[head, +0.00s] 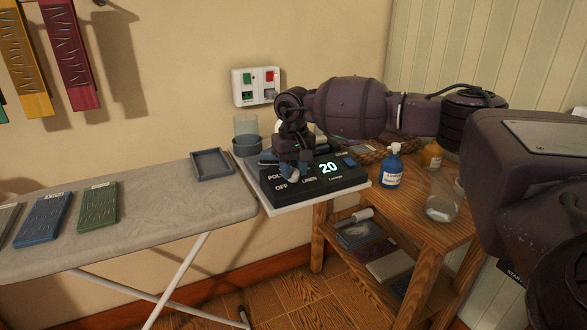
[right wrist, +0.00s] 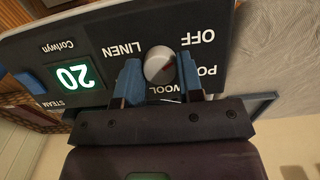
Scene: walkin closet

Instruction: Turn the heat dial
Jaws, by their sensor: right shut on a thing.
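The heat dial (right wrist: 159,65) is a round pale knob on a black control panel (head: 335,184), which is marked OFF, WOOL and LINEN and shows a lit green 20. In the right wrist view the blue fingertips of my right gripper (right wrist: 159,74) sit on either side of the knob and are shut on it. In the head view my right gripper (head: 289,172) covers the dial. My left gripper is not in view.
The panel sits at the right end of a grey ironing board (head: 150,210) with a shallow tray (head: 212,164) and coloured plates. A wooden trolley (head: 450,226) at right holds a blue bottle (head: 391,168), an amber bottle (head: 432,155) and a glass jar (head: 440,207).

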